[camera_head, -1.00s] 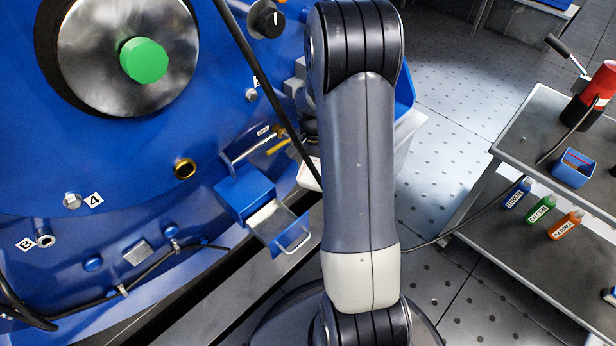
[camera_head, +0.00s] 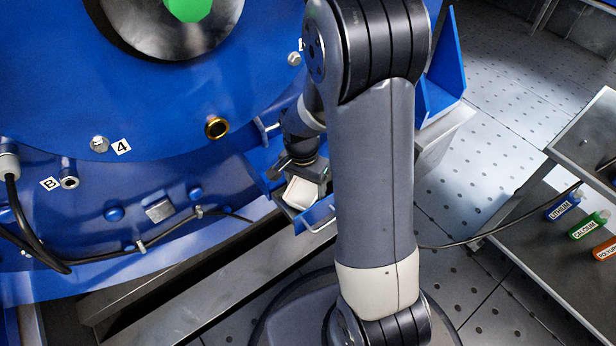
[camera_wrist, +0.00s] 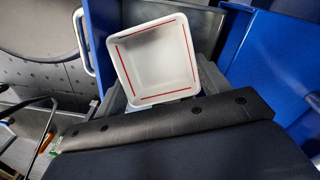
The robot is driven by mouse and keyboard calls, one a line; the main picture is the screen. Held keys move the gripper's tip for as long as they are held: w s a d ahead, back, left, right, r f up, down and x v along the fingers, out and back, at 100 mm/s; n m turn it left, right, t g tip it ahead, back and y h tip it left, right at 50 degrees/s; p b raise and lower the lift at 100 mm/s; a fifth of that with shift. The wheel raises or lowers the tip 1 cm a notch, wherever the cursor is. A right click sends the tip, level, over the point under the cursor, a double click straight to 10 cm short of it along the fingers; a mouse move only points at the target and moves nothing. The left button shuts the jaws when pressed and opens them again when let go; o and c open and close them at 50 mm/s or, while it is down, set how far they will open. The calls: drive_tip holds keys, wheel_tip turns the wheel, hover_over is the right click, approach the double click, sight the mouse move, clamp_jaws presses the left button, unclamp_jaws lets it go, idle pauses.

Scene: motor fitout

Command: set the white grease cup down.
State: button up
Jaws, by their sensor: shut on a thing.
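The white grease cup (camera_head: 301,192) is a small square cup, open at the top, with red lines inside. My gripper (camera_head: 305,172) is shut on it, and the cup looks tilted in the head view. The cup (camera_wrist: 155,58) also shows in the wrist view, empty inside, just past the dark gripper body (camera_wrist: 170,123). In the head view it is over or in the small blue drawer (camera_head: 317,214) with a metal handle. I cannot tell whether the cup touches the drawer floor. My arm hides part of the drawer's right side.
The blue motor housing (camera_head: 120,100) with a green centre fills the left. A blue bin (camera_head: 445,75) stands behind my arm. A grey cart (camera_head: 555,230) with blue, green and orange bottles stands at the right. The perforated floor (camera_head: 490,130) between is clear.

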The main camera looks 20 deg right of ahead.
sight(306, 192)
drive_tip(key=shift+f, duration=0.35)
drive_tip(key=shift+f, duration=0.3)
drive_tip(key=o, duration=1.1)
drive_tip(key=shift+r, duration=0.1)
drive_tip(key=shift+c, duration=0.2)
wheel_tip(306, 192, up, 11)
drive_tip(key=p, duration=0.4)
drive_tip(key=shift+w+d, duration=0.15)
drive_tip(key=shift+w, duration=0.25)
